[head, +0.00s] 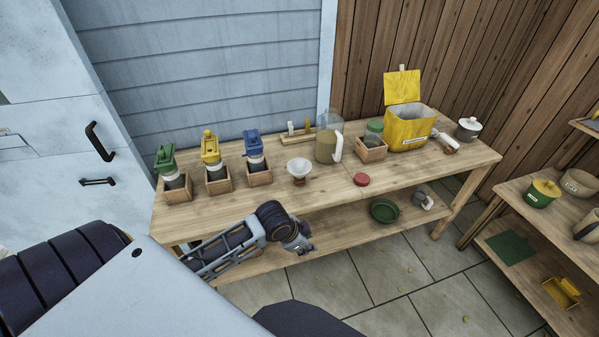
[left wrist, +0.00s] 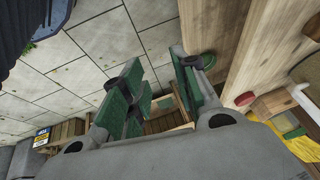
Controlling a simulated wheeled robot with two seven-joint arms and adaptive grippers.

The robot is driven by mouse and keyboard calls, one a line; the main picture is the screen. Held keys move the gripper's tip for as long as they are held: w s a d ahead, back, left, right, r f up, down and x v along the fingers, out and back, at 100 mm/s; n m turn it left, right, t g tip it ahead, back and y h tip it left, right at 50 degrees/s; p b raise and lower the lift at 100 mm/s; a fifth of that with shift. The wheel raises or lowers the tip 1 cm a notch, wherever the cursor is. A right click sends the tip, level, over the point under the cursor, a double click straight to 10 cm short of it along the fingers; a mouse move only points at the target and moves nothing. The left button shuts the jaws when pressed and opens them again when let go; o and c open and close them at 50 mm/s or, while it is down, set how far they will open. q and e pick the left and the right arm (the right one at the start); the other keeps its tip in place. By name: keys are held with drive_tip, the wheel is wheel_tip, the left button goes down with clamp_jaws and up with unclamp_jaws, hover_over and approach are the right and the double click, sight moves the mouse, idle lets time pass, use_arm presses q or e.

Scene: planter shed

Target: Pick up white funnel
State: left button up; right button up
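The white funnel (head: 299,165) stands upright, wide mouth up, on the workbench (head: 330,190), with a small brown piece at its lower part. In the head view my left gripper (head: 303,246) is in front of the bench's front edge, below and apart from the funnel. In the left wrist view the gripper (left wrist: 157,65) has its green-padded fingers spread with nothing between them. The funnel cannot be made out in that view. My right gripper is not in view.
Several bottles in wooden boxes (head: 218,184) stand left of the funnel. A clear jug (head: 326,140) stands behind it to the right, and a red lid (head: 361,180) lies to its right. A green bowl (head: 384,210) is on the lower shelf. Bench space before the funnel is bare.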

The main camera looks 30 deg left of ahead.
use_arm(q)
drive_tip(key=w+a+r+m+t, duration=0.2)
drive_tip(key=w+a+r+m, duration=0.3)
drive_tip(key=w+a+r, duration=1)
drive_tip(key=a, duration=0.2)
drive_tip(key=shift+a+r+m, duration=0.2)
drive_tip(key=shift+a+m, duration=0.1)
drive_tip(key=shift+a, duration=0.05)
drive_tip(key=shift+f, duration=0.1)
approach(299, 174)
drive_tip(key=shift+w+d+f, duration=0.4)
drive_tip(key=shift+w+f, duration=0.2)
drive_tip(key=shift+f, duration=0.05)
drive_tip(key=shift+w+d+f, duration=0.45)
drive_tip(key=shift+w+f, duration=0.15)
drive_tip(key=shift+f, duration=0.05)
drive_tip(key=shift+p+x, duration=0.6)
drive_tip(key=shift+x, duration=1.95)
